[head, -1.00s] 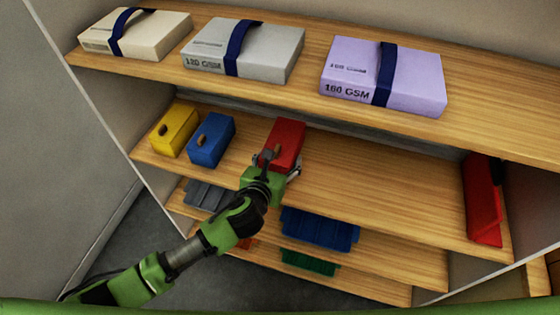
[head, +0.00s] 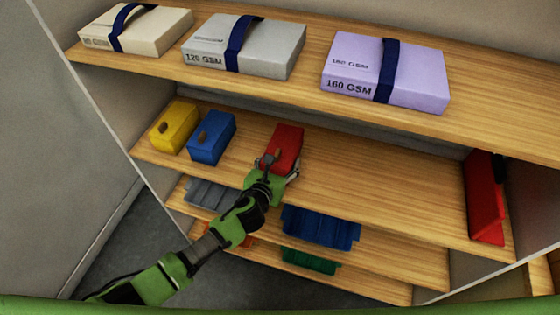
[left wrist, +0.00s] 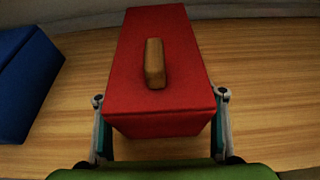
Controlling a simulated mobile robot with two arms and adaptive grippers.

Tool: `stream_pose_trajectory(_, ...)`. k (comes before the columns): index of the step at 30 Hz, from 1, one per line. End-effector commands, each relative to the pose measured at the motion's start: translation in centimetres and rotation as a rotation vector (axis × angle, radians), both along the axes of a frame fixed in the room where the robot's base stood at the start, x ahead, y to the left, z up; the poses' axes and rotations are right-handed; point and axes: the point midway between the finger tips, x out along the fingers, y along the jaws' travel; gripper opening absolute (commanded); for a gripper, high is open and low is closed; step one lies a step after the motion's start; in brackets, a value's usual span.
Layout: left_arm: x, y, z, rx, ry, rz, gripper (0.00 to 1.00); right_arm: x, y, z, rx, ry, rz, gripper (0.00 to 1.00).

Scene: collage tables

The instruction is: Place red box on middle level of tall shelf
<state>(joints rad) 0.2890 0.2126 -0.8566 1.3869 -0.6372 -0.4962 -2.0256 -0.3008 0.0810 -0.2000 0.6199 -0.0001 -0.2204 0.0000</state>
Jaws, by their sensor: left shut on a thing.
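The red box (head: 286,144) with a wooden handle is at the middle level (head: 360,185) of the tall shelf, to the right of the blue box. My left gripper (head: 276,170) is at its front end. In the left wrist view the red box (left wrist: 160,75) lies between the two fingers of my left gripper (left wrist: 161,125), which are shut on its near end. It looks level and on or just above the board; I cannot tell which. My right gripper is not in view.
A yellow box (head: 174,128) and a blue box (head: 211,138) stand to the left. A red upright item (head: 484,200) is at the far right. Paper packs, including a lilac one (head: 350,72), lie on the board above.

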Motion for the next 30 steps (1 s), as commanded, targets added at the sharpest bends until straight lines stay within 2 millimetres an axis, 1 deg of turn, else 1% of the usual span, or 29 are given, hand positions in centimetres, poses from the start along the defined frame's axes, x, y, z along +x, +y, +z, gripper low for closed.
stream_pose_trajectory(3,0.0,0.0,-0.4,0.001,-0.002,-0.001,0.39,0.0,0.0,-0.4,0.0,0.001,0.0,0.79)
stream_pose_trajectory(4,0.0,0.0,-0.3,0.001,0.0,0.0,0.7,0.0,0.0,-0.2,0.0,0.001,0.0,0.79)
stream_pose_trajectory(5,0.0,0.0,-0.3,0.001,0.0,0.0,0.78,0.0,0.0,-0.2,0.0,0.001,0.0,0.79)
stream_pose_trajectory(6,0.0,0.0,-0.3,0.001,0.0,0.0,0.82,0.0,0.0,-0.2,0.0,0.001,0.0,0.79)
stream_pose_trajectory(15,0.0,0.0,-0.3,0.001,0.0,0.0,0.82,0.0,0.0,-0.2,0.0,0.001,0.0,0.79)
stream_pose_trajectory(19,-0.1,0.1,0.2,0.0,0.0,0.001,0.82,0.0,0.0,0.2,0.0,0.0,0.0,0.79)
stream_pose_trajectory(23,-1.3,0.5,0.6,0.001,0.0,-0.002,0.82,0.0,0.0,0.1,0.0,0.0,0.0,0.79)
stream_pose_trajectory(30,-5.0,1.7,2.0,0.001,0.001,-0.001,0.82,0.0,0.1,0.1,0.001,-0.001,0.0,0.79)
